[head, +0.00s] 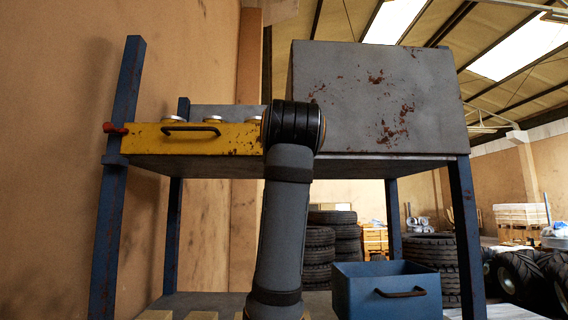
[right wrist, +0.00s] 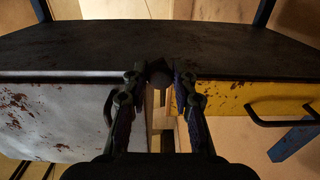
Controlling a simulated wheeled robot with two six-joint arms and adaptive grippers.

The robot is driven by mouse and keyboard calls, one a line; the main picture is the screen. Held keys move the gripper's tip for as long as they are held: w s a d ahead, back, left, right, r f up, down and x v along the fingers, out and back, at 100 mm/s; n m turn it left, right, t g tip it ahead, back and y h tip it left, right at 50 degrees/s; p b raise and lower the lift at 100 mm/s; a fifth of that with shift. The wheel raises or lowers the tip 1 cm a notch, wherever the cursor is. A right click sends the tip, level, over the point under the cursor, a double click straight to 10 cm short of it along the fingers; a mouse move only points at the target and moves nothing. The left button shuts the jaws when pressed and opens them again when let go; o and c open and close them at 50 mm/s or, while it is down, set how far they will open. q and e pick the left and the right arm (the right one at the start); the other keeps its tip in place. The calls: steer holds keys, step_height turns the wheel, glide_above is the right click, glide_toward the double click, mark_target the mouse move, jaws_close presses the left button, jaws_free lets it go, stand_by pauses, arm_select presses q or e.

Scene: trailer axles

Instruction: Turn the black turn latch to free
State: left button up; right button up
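The black turn latch cannot be made out in the head view, where my arm (head: 287,190) covers the spot between the yellow drawer (head: 190,138) and the grey rusty panel (head: 380,97). In the right wrist view a dark rounded piece (right wrist: 159,77), seemingly the latch, shows at the gap between the grey panel (right wrist: 50,120) and the yellow drawer (right wrist: 240,98). My right gripper (right wrist: 159,88) has its fingers apart, one on each side of this piece. I cannot tell whether they touch it, nor how the latch is turned. My left gripper is not in view.
A black bar handle (head: 191,131) sits on the yellow drawer. A red knob (head: 115,128) is at the left blue post (head: 118,190). A blue bin (head: 388,292) stands below right. Stacked tyres (head: 335,240) are behind.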

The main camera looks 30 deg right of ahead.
jaws_close()
steer(key=shift+n, duration=0.3)
steer(key=shift+n+b, duration=2.55)
steer(key=shift+n, duration=3.15)
